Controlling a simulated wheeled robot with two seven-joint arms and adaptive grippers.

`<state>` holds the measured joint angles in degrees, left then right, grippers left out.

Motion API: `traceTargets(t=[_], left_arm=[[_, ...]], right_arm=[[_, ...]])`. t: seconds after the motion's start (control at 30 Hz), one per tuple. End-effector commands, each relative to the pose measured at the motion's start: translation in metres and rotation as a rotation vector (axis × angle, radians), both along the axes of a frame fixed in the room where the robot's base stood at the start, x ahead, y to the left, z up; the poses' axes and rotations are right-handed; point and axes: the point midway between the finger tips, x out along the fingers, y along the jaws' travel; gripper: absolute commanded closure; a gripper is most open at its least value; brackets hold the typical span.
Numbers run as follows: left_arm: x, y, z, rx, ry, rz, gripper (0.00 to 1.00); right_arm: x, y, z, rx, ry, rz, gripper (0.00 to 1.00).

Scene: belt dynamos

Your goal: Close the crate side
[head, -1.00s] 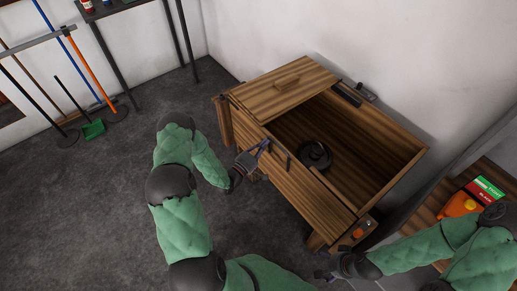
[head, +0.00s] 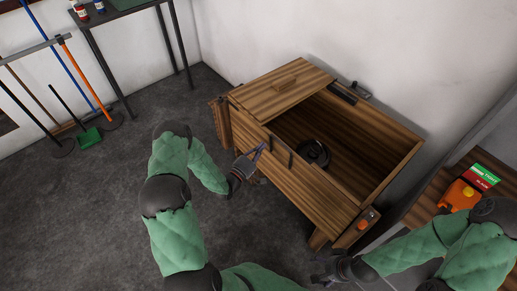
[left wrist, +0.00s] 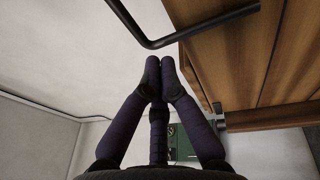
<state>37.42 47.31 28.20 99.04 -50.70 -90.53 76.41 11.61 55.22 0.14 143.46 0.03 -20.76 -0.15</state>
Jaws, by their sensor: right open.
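The wooden crate (head: 320,200) stands open at the top, its striped lid panel (head: 283,88) covering the far-left part. A narrow wooden panel (head: 219,120) stands out at the crate's left end. A dark round part (head: 313,153) lies inside. My left gripper (head: 258,153) is beside the crate's front left, near a dark bar on its front. In the left wrist view its fingertips (left wrist: 159,66) meet with nothing between them. A black bent bar (left wrist: 165,40) and brown wood (left wrist: 235,60) are beyond them. My right gripper (head: 318,279) is open, low in front of the crate's right end.
A small box with an orange button (head: 363,223) is at the crate's front right corner. A wooden surface at the right holds an orange container (head: 459,195) and a red-green box (head: 483,177). Brooms and a dark table (head: 120,15) stand at the back left. Grey floor lies open at left.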

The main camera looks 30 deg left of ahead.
Motion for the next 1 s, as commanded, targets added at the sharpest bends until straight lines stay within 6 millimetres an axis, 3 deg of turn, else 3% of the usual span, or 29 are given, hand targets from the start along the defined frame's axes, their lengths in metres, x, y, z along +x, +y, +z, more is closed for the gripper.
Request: traceTargets(t=[0.6, 1.0], left_arm=[[-0.089, 0.019, -0.008, -0.004, 0.008, 0.003, 1.0], [-0.1, 0.02, -0.009, -0.003, 0.007, 0.0, 1.0]], right_arm=[[0.0, 0.0, 0.017, 0.0, -0.001, 0.0, 0.21], [0.0, 0.0, 0.018, 0.0, -0.001, 0.0, 0.21]])
